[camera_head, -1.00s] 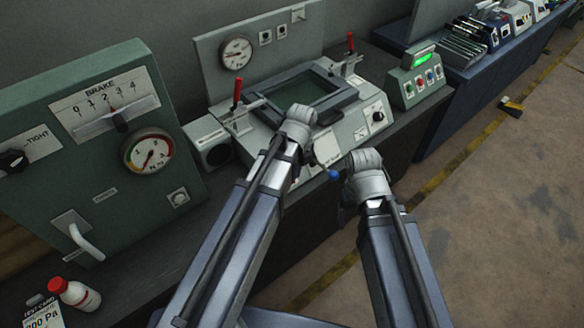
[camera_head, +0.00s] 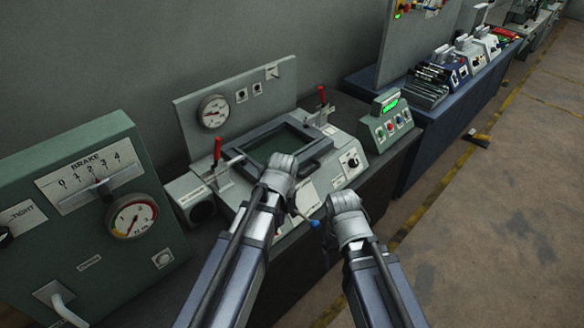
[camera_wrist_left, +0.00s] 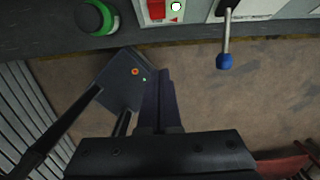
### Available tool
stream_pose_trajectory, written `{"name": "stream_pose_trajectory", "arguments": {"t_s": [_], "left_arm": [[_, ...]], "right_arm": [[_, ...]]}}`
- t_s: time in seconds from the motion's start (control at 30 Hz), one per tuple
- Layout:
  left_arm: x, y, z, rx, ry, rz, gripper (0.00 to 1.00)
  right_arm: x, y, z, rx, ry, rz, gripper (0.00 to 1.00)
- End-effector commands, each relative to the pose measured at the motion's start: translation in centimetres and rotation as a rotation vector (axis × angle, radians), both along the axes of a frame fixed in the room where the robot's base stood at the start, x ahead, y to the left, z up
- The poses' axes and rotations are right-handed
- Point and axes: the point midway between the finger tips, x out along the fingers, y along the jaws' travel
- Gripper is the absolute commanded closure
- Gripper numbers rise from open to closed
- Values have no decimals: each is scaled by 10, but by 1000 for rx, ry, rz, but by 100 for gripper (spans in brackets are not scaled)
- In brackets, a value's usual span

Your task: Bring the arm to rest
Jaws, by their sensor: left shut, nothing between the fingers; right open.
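My left gripper (camera_head: 281,172) is in front of the machine with the framed screen (camera_head: 272,148), over its front edge in the head view. Its fingers (camera_wrist_left: 160,105) show in the left wrist view, shut together with nothing between them, above the floor. My right gripper (camera_head: 344,203) is to the right of the left one, in front of the bench edge, open; its fingers are hard to make out behind the wrist. A blue-tipped lever (camera_head: 314,224) is between the two arms; it also shows in the left wrist view (camera_wrist_left: 224,60), apart from the fingers.
A green brake panel (camera_head: 95,215) stands on the left. Red-handled levers (camera_head: 217,151) rise from the machine. A green-lit box (camera_head: 390,122) stands to its right, then a blue bench (camera_head: 432,112). The floor (camera_head: 480,230) at the right is open.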

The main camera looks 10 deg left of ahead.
Motion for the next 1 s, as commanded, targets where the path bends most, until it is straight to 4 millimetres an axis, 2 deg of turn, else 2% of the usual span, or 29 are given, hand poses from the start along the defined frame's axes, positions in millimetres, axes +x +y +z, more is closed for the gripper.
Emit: {"name": "stream_pose_trajectory", "arguments": {"t_s": [0.17,0.27,0.37,0.8,1.0], "left_arm": [[-2,-1,-2,0,-1,23,100],[-10,-6,-8,-3,-2,126,100],[-22,-14,-17,-6,-7,316,100],[-84,-47,-55,3,-57,1333,100],[-104,-56,-66,10,-91,1691,100]], "right_arm": [[0,0,-2,0,0,0,19],[0,0,-8,0,0,1,19],[0,0,-17,0,0,1,19],[0,0,-56,-1,0,4,19],[0,0,-67,-1,0,6,19]]}}
